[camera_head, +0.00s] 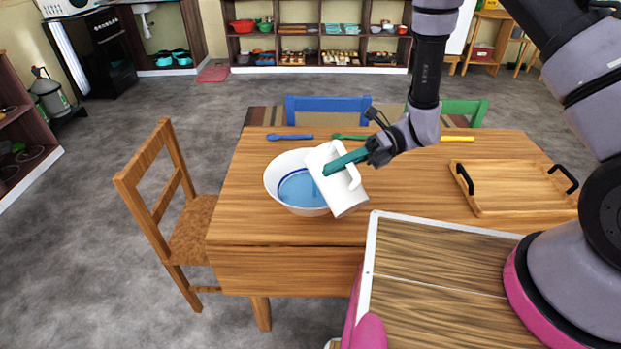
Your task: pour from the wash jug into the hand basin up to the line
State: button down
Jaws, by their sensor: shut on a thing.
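The white wash jug (341,197) is tilted over the right side of the hand basin, its mouth toward the basin. My gripper (343,165) is shut on the jug's handle at its upper right. The hand basin (277,165) is a white round bowl on the wooden table, with blue water (299,188) in it and a darker blue line around the inside. A thin blue streak shows near the jug's lip. The jug hides the basin's right part, so I cannot see the whole line there.
The wooden table (262,228) also holds a wooden tray (510,188) with black handles at right. A blue spoon (290,137), a green utensil (349,137) and a yellow one (457,139) lie along the back edge. A wooden chair (187,215) stands at left.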

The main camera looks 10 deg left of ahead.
jog(key=shift+w+a+r+m+p, duration=0.15)
jog(key=shift+w+a+m+p, duration=0.15)
jog(key=shift+w+a+m, duration=0.35)
dwell(2.1)
